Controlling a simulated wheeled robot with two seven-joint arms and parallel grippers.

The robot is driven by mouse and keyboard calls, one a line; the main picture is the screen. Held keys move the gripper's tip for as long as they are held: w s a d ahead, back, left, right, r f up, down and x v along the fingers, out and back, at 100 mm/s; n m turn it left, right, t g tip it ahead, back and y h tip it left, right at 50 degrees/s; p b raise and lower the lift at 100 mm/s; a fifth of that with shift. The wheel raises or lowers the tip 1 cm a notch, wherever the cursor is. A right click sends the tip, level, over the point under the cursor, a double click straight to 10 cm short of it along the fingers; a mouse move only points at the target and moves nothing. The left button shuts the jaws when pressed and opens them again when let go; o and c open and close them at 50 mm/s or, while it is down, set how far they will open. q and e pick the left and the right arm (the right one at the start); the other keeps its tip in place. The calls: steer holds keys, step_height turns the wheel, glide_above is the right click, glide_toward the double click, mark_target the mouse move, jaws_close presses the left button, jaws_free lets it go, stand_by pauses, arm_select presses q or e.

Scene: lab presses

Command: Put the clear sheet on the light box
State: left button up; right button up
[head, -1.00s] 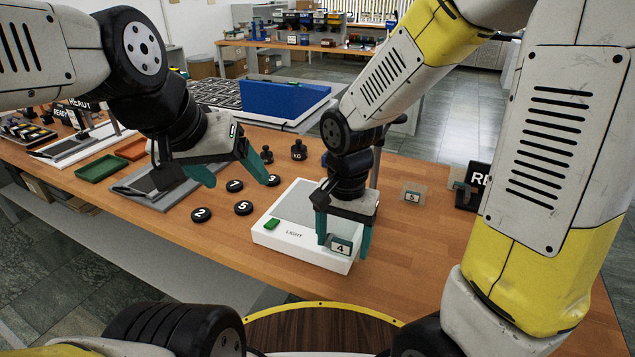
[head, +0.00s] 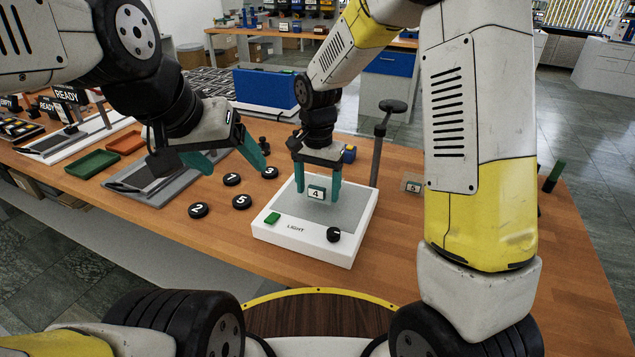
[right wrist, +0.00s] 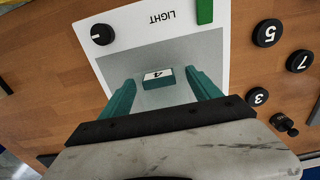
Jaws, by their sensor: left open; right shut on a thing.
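The light box (head: 310,243) is a white box with a grey panel, a green button and a black knob. My right gripper (head: 318,194) points down over the panel, its teal fingers apart and shut on the clear sheet, whose tag "4" (head: 316,193) shows between them. The sheet's clear part is hardly visible. The tag also shows over the panel in the right wrist view (right wrist: 158,77). I cannot tell whether the sheet touches the panel. My left gripper (head: 226,160) is open and empty, left of the light box above the table.
Several black numbered discs (head: 241,202) lie left of the light box. A tag "5" (head: 411,187) is at its right, and a post with a black top (head: 378,150) stands behind. A green tray (head: 92,164) and a grey plate (head: 150,185) lie further left.

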mark_target(317, 198)
steer(key=shift+w, duration=0.25)
steer(key=shift+f, duration=1.75)
steer(key=shift+f, duration=0.2)
steer(key=o, duration=1.4)
